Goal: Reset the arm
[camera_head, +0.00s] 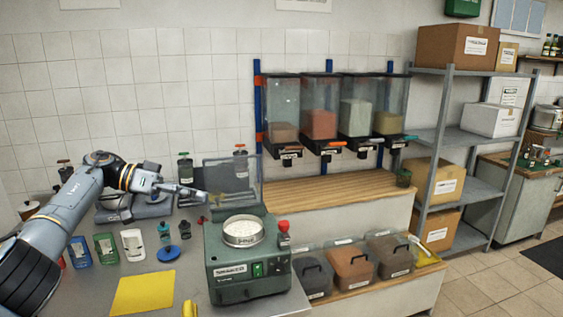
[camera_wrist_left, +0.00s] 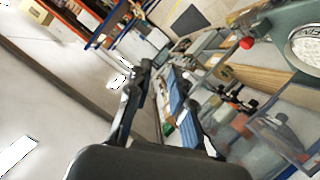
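My left arm comes in from the left. Its gripper (camera_head: 188,190) is held in the air above the grey bench, to the left of the green sieve machine (camera_head: 247,270). In the left wrist view the two dark fingers of the gripper (camera_wrist_left: 160,82) stand apart, with nothing held between them. The view through the fingers is tilted and shows the room beyond. My right gripper is in neither view.
A white-rimmed sieve (camera_head: 243,231) sits on the machine beside a red knob (camera_head: 283,226). A yellow mat (camera_head: 143,292), a blue disc (camera_head: 168,253) and small jars lie on the bench. Dispensers (camera_head: 320,110) hang behind. A metal shelf (camera_head: 478,138) with boxes stands right.

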